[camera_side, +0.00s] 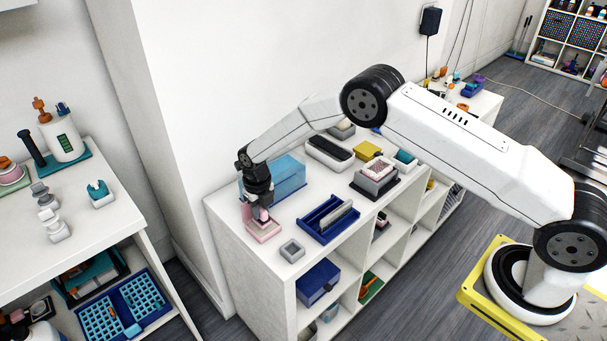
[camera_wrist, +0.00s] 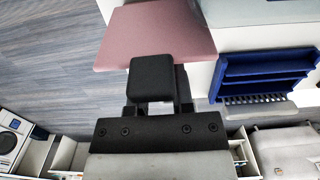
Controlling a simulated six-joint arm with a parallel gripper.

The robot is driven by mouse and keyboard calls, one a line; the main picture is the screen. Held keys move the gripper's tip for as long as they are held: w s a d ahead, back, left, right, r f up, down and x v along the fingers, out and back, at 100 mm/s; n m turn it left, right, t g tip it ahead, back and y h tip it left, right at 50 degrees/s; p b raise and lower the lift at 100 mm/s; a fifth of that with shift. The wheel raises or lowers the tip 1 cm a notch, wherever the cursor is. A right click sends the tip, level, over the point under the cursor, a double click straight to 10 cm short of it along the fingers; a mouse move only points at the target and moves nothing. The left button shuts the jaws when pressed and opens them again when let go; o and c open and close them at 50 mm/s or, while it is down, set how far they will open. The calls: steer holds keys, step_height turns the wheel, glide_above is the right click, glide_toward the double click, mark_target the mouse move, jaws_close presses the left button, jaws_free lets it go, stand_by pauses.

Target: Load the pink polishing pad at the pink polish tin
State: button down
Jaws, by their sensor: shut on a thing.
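My gripper (camera_side: 257,208) points down at the left end of the white shelf top. It is shut on the pink polishing pad (camera_side: 263,215), of which only a small pink part shows between and below the dark fingers. I cannot tell whether pad and tin touch. In the wrist view a broad flat pink surface (camera_wrist: 160,32) lies beyond my gripper (camera_wrist: 155,98), and a black block partly covers it.
A blue rack (camera_side: 326,220) and a small grey square dish (camera_side: 292,250) are to the right. The shelf's front edge is close. A white wall rises behind.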

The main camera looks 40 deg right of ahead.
mark_target(261, 209)
steer(key=shift+f, duration=0.55)
stand_by(1.3)
steer(key=shift+r, duration=0.1)
steer(key=shift+r, duration=3.4)
steer(key=shift+r, duration=0.1)
steer(key=s+d+r+m, duration=0.3)
steer(key=s+m, duration=0.2)
steer(key=m, duration=0.7)
steer(key=s+d+r+m, duration=0.3)
steer(key=s+m, duration=0.3)
steer(key=m, duration=0.6)
steer(key=s+d+r+m, duration=0.3)
steer(key=s+d+m, duration=0.1)
steer(key=m, duration=0.8)
steer(key=shift+s+d+r, duration=0.25)
steer(key=shift+s+r, duration=0.15)
steer(key=shift+s, duration=0.5)
